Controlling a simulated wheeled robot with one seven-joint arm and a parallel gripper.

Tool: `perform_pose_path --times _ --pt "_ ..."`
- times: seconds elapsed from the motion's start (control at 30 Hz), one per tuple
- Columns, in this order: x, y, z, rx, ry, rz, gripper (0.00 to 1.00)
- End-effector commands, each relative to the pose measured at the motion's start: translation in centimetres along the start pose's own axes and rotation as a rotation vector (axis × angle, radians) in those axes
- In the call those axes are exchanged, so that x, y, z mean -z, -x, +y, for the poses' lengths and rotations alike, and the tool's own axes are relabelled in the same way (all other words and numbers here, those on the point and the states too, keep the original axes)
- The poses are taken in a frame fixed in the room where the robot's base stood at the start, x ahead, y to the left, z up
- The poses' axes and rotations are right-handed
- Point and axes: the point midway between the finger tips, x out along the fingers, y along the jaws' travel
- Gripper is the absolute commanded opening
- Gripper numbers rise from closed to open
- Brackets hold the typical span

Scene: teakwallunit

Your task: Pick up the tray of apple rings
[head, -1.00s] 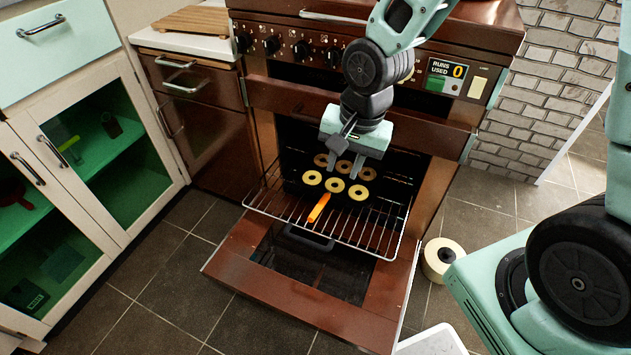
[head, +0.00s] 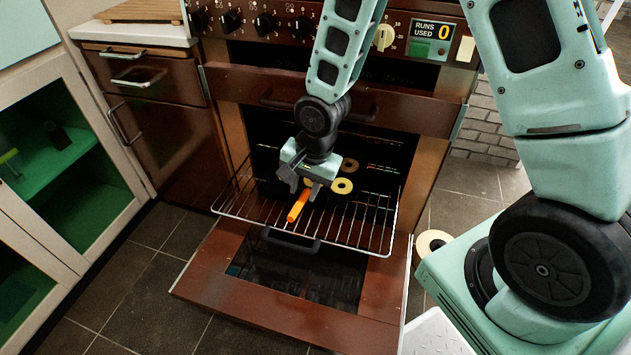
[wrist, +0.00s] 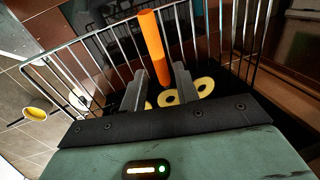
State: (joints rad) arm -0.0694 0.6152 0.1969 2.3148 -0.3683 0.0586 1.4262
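The dark tray (head: 355,176) of apple rings sits on the pulled-out wire rack of the oven. Two pale rings (head: 341,185) show in the head view; my gripper hides the others. The tray's orange handle (head: 298,206) points out toward the front of the rack. My gripper (head: 303,188) is over the handle end of the tray, pointing down. In the wrist view its two dark fingers (wrist: 160,72) are apart, with the orange handle (wrist: 152,40) showing between and beyond them. I cannot tell whether either finger touches it.
The wire rack (head: 375,236) juts out over the lowered oven door (head: 270,299). Oven side walls and the upper front panel stand close around my arm. A drawer cabinet (head: 165,135) is at left. A round cream object (head: 432,241) lies on the floor at right.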

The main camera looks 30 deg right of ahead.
Motion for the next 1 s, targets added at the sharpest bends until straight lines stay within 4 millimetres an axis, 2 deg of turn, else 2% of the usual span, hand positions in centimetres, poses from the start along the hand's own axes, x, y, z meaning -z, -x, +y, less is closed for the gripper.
perform_pose_path --times 0.17,0.4,0.5,0.73,0.77,0.87,1.0 --pt "0.1 -1.5 0.1 -0.001 0.000 -0.001 0.31" --pt "0.6 -5.0 0.1 -0.001 0.003 -0.001 0.31" --pt "0.6 -5.5 0.1 0.000 0.001 0.000 0.31" --pt "0.6 -5.5 0.0 0.000 0.001 0.000 0.31" --pt "0.6 -5.5 0.0 0.000 0.001 0.000 0.28" --pt "0.6 -5.5 0.0 0.000 0.001 0.000 0.00" --pt "0.6 -5.5 0.0 0.001 0.001 0.000 0.00"
